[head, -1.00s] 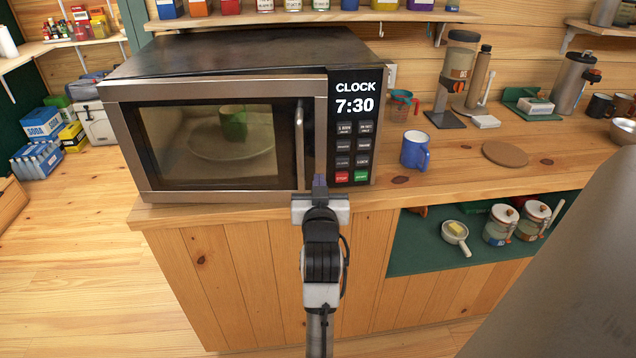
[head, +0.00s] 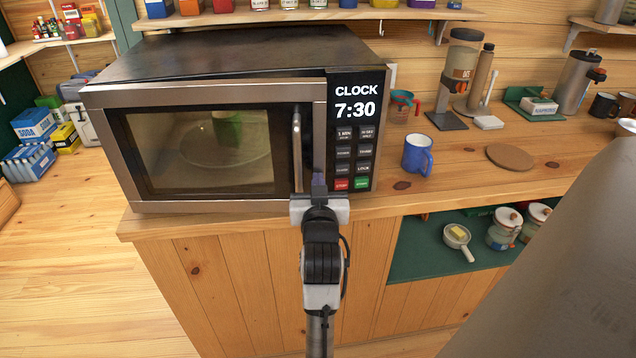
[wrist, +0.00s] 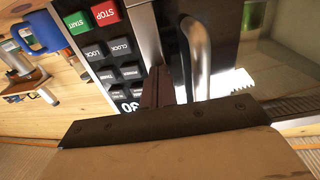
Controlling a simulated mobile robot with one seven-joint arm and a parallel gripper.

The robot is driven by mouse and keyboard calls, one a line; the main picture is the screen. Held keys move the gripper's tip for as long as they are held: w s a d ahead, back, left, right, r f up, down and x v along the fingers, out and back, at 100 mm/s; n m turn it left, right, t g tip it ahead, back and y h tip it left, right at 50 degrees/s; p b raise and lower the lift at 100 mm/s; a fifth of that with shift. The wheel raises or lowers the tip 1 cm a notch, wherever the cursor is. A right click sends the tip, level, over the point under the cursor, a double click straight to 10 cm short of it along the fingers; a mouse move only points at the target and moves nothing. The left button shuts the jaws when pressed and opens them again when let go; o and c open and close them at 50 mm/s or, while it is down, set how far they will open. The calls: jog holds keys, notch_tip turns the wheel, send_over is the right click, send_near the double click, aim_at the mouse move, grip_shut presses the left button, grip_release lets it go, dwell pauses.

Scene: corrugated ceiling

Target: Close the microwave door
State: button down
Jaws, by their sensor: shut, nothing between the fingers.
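The microwave (head: 230,55) sits on the wooden counter, its clock reading 7:30. Its door (head: 105,150) has a dark window and a vertical metal handle (head: 297,150) at its right side. The door lies close to the front; I cannot tell whether it is fully flush. A green mug (head: 227,128) shows inside through the window. My gripper (head: 319,183) is shut and empty, in front of the door's lower right edge, between the handle and the buttons. In the wrist view its fingers (wrist: 168,85) are beside the handle (wrist: 198,60); contact is unclear.
A blue mug (head: 416,154) stands on the counter right of the microwave, near a round wooden board (head: 510,157). Jars (head: 505,228) and a small pan (head: 456,236) sit on the open shelf below.

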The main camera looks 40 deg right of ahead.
aim_at(317, 164)
jog(key=shift+n+t+y, duration=0.6)
jog(key=shift+n+y, duration=0.1)
jog(key=shift+y, duration=0.2)
jog(key=b+x, duration=0.1)
jog(key=x, duration=0.2)
jog(key=b+x, duration=0.1)
jog(key=x, duration=0.1)
jog(key=shift+w+d+f, duration=0.1)
jog(key=shift+d+f, duration=0.1)
jog(key=shift+d, duration=0.3)
jog(key=shift+w+r, duration=0.15)
jog(key=shift+r, duration=0.4)
jog(key=shift+w+d+f+t, duration=0.1)
jog(key=shift+w+d+t, duration=0.1)
jog(key=shift+w+t, duration=0.1)
jog(key=shift+a+f, duration=0.1)
